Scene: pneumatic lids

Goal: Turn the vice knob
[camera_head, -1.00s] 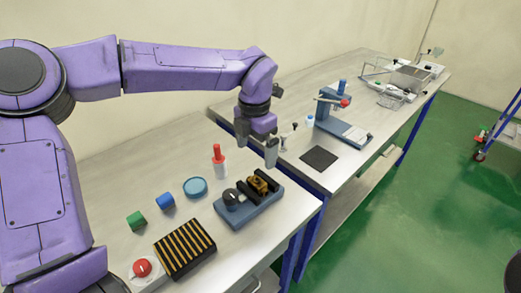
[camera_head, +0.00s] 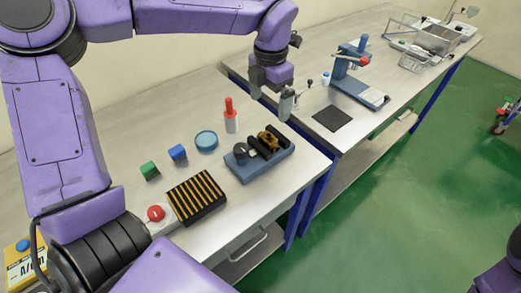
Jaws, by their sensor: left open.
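The vice (camera_head: 283,155) is a blue block with black jaws and a brass-coloured piece between them, on the near metal table. Its dark round knob (camera_head: 241,151) is at its left end. My left gripper (camera_head: 271,98) hangs above and behind the vice in the picture, fingers pointing down and apart, with nothing seen between them. It appears clear of the vice and knob. My right gripper is not in view; a dark purple part of my body shows at the bottom right.
A black mat (camera_head: 332,118) and a blue press (camera_head: 360,90) stand beyond.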

